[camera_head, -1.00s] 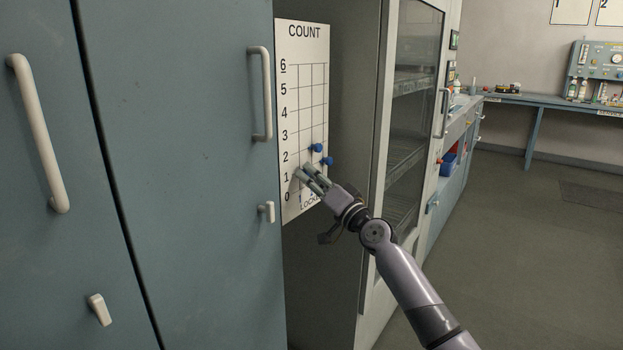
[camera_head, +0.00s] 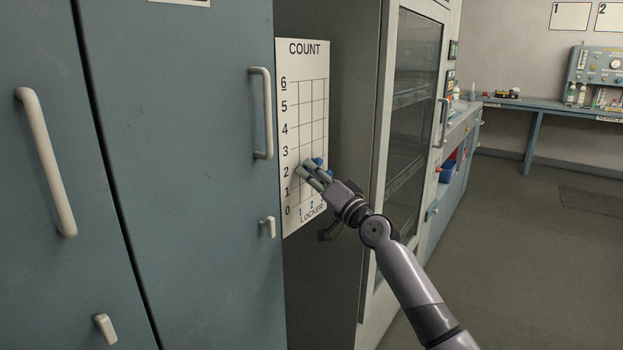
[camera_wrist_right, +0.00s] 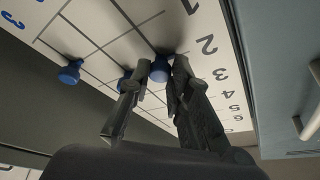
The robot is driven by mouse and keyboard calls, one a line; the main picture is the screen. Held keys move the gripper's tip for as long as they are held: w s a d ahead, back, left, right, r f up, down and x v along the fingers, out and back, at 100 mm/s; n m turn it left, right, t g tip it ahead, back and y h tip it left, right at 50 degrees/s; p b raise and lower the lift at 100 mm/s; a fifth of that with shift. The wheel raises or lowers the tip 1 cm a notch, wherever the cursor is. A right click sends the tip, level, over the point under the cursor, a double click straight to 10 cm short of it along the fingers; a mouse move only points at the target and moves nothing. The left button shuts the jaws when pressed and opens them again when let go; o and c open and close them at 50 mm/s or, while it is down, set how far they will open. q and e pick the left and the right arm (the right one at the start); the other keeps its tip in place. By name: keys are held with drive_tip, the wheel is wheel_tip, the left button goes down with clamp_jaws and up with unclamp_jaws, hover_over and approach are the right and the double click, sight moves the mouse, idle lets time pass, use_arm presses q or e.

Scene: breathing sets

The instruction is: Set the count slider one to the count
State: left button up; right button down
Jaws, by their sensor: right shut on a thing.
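The white COUNT board (camera_head: 320,95) hangs between the blue locker and the glass-door cabinet, with rows 0 to 6 and locker columns. My right gripper (camera_head: 306,169) is at its left column, about level with the 2. In the right wrist view the gripper (camera_wrist_right: 168,76) is shut on a blue slider knob (camera_wrist_right: 161,68), the one nearest the numbers. A second blue knob (camera_wrist_right: 125,80) is partly behind a finger, and a third blue knob (camera_wrist_right: 70,72) stands clear. In the head view part of a blue knob (camera_head: 318,161) shows behind the fingers. My left gripper is out of view.
The blue locker door (camera_head: 200,180) with its pale handle (camera_head: 263,113) stands close to the board's left. The glass-door cabinet (camera_head: 412,110) is to the right of the board. Open floor (camera_head: 520,260) lies farther right.

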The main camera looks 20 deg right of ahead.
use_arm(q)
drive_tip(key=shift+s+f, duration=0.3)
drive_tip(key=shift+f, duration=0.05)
use_arm(e)
drive_tip(key=shift+r, duration=0.25)
drive_tip(key=c, duration=1.5)
unclamp_jaws()
drive_tip(key=shift+o, duration=0.2)
drive_tip(key=shift+s+f, duration=0.1)
drive_tip(key=v, duration=1.2)
